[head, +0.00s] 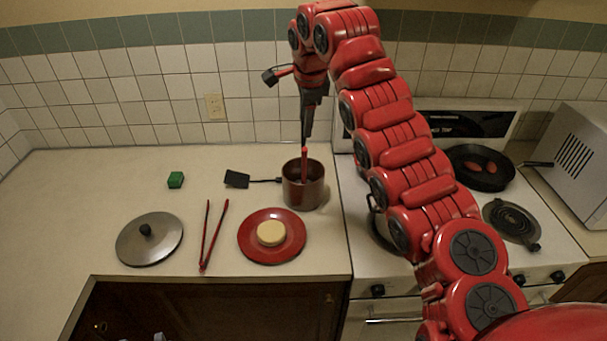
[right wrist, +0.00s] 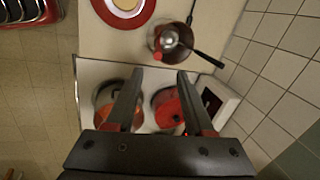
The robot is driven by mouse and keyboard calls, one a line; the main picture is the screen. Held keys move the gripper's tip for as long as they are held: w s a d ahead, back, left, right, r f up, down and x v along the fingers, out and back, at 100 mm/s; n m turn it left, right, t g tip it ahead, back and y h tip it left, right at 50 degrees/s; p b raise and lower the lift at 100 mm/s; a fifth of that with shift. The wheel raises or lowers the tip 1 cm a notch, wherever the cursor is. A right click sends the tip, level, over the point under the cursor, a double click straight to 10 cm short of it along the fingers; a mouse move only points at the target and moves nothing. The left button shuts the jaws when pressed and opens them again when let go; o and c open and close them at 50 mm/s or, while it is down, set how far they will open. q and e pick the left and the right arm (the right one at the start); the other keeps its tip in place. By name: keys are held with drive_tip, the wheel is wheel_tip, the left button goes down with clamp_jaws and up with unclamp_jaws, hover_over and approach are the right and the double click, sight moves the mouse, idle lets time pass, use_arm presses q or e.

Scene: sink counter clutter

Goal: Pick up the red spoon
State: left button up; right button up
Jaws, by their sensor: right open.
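A red spoon (head: 304,163) stands upright in a brown pot (head: 318,190) on the counter, its red handle end above the rim. Its red end also shows in the right wrist view (right wrist: 171,63), beyond the fingertips. Its lower part is hidden inside the pot in the head view. My right gripper (head: 306,130) points down just above the handle end. In the right wrist view its two fingers (right wrist: 159,77) are apart with nothing between them. My left gripper is not in view.
A black spatula (head: 238,180) lies left of the pot. A red plate (head: 255,252) with a pale round item, red tongs (head: 212,235), a lid (head: 135,247) and a green block (head: 175,180) are on the counter. The stove with a black pan (head: 470,178) is right.

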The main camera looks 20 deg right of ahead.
sight(303, 149)
drive_tip(key=p+x, duration=0.4)
drive_tip(key=x, duration=0.6)
drive_tip(key=shift+s+f, duration=0.1)
drive_tip(key=shift+f, duration=0.25)
drive_tip(key=p+x, duration=0.4)
drive_tip(key=shift+d, duration=0.2)
drive_tip(key=shift+f+p, duration=0.4)
drive_tip(key=shift+f, duration=0.2)
drive_tip(key=shift+w+f, duration=0.2)
clamp_jaws()
